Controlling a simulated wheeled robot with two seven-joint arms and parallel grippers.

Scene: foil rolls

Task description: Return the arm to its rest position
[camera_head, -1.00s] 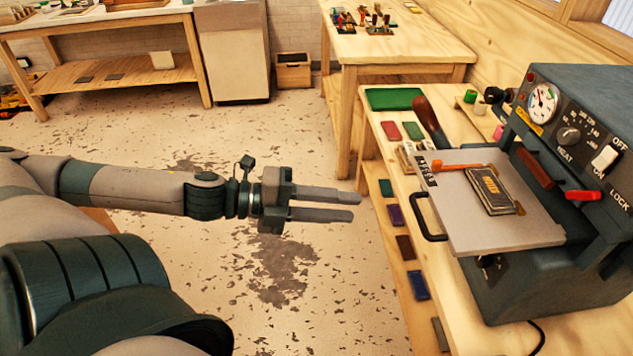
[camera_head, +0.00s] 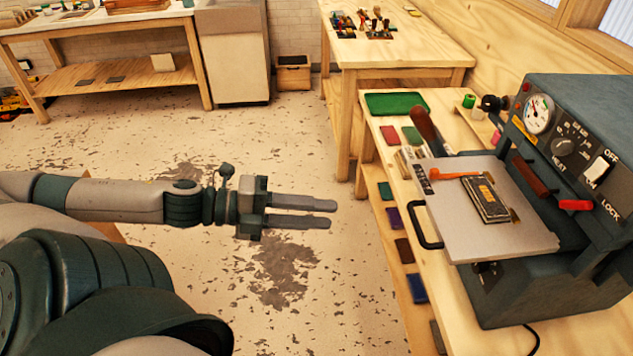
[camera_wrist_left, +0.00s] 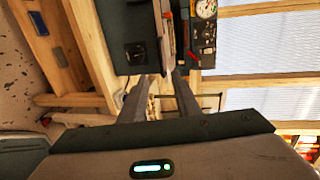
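My left arm comes in from the left in the head view. Its left gripper (camera_head: 335,213) is over the bare floor, left of the workbench and apart from everything. Its two fingers stand apart with a narrow gap and nothing between them, and they also show in the left wrist view (camera_wrist_left: 158,98) in front of the bench and machine. My right gripper is not in view.
The dark stamping machine (camera_head: 592,150) stands on the wooden bench (camera_head: 455,305) at right, its grey plate (camera_head: 480,235) sticking out left with a dark block (camera_head: 487,203) on it. A black handle (camera_head: 423,225) juts from the plate. The floor (camera_head: 350,290) around the gripper is clear.

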